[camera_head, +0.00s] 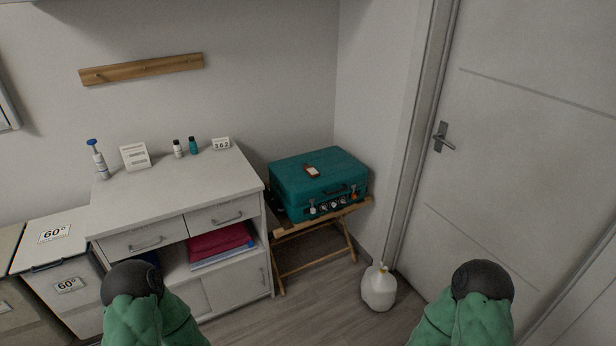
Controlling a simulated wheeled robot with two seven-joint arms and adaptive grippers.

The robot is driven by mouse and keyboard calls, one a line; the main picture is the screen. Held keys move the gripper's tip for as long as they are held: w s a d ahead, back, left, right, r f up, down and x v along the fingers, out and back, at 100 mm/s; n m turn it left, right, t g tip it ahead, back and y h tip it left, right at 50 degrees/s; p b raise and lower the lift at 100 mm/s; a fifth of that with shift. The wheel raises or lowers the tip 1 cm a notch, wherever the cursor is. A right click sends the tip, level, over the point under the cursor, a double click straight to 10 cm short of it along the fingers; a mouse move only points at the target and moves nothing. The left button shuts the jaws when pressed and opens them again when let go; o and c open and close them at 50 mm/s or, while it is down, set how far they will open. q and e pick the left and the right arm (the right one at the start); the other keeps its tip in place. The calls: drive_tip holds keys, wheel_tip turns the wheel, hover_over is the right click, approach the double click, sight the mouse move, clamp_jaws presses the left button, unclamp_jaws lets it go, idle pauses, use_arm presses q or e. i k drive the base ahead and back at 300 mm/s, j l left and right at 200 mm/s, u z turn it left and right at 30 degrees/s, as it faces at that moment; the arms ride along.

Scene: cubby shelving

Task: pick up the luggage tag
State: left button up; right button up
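A teal suitcase (335,188) lies flat on a wooden folding stand in the corner. A small luggage tag (312,171), white with a brown end, lies on the suitcase's lid. Several small tag-like items (333,206) show along the suitcase's front side near its handle; they are too small to make out. Only green and black parts of my two arms show at the bottom edge. No gripper fingers are in view, and both arms appear well short of the suitcase.
The wooden stand (308,264) has crossed legs. Bins marked 60° stand far left.

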sight(312, 172)
drive_tip(key=i+j, duration=0.15)
drive_tip(key=i+l+u, duration=0.1)
drive_tip(key=u, duration=0.35)
drive_tip(key=i+l+u, duration=0.2)
drive_tip(key=u, duration=0.2)
